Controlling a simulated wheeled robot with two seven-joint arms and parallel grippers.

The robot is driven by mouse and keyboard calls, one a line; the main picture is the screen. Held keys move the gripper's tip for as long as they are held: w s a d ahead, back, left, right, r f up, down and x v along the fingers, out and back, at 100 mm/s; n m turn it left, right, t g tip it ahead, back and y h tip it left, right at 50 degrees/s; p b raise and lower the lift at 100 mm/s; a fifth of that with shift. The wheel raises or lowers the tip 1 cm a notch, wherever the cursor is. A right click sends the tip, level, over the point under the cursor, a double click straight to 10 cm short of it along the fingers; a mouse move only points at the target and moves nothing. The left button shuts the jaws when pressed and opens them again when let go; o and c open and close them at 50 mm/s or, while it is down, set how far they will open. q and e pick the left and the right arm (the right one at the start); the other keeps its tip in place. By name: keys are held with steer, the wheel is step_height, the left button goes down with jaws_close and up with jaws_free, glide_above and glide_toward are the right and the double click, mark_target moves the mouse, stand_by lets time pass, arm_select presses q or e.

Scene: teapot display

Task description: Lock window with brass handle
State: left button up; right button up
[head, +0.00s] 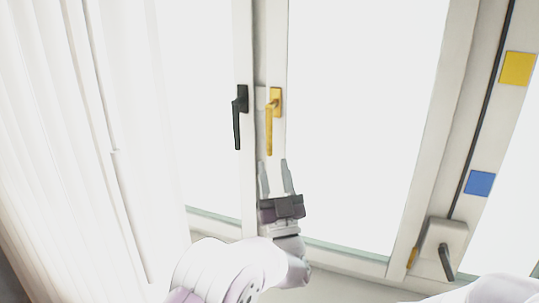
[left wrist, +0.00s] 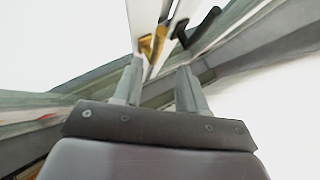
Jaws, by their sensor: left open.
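The brass handle (head: 270,125) hangs with its lever pointing down on the window frame in the head view. It also shows in the left wrist view (left wrist: 152,44), just beyond the fingertips. A black handle (head: 238,118), also pointing down, is on the neighbouring frame to its left, and it shows in the left wrist view (left wrist: 181,29). My left gripper (head: 275,162) is open and empty, its fingers pointing up just below the brass lever's lower end. No contact with the handle can be seen. My right gripper is not in view.
A white curtain (head: 60,130) hangs at the left. A grey box with a dark crank (head: 444,240) is at the lower right. A yellow square (head: 517,68) and a blue square (head: 479,183) are on the right frame. The glass around the handles is clear.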

arm_select(q)
steer(key=v, duration=0.4)
steer(key=shift+s+f+b, duration=0.15)
steer(key=shift+b, duration=0.2)
steer(key=shift+d, duration=0.1)
